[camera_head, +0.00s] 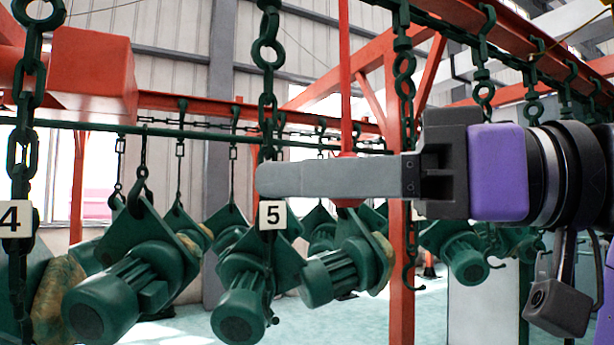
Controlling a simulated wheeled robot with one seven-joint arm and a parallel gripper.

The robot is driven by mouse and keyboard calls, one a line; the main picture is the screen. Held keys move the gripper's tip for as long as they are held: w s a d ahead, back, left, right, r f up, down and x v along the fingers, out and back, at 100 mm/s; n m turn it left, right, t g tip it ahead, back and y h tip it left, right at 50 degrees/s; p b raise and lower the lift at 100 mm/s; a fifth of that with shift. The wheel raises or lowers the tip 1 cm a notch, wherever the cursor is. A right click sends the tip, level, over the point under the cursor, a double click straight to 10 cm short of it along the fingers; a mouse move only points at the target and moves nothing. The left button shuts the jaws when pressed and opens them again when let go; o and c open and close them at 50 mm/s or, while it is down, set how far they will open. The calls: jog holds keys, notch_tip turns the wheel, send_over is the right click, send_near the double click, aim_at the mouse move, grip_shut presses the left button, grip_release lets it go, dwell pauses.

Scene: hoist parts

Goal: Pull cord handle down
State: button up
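A red cord (345,75) hangs straight down from above, right of the middle in the camera_head view. Its red handle (347,154) shows as a rounded top just above my gripper's finger and a small red end just below it. My gripper (268,180) reaches in level from the right, its grey finger crossing in front of the handle and hiding its middle. I see the gripper from the side, with one finger covering the other. I cannot tell whether the fingers touch the handle or are closed on it.
Green hoist motors (128,280) hang on chains and hooks at left and centre. A chain with the "5" tag (272,215) hangs near my fingertip. A red post (400,270) stands behind my gripper. A red beam (95,75) is at upper left.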

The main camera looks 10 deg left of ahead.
jog(key=o, duration=0.4)
jog(key=shift+d, duration=0.1)
jog(key=s+d+b, duration=0.1)
jog(key=d+b, duration=0.1)
jog(key=d, duration=0.5)
jog(key=shift+s+d, duration=0.25)
jog(key=shift+d, duration=0.05)
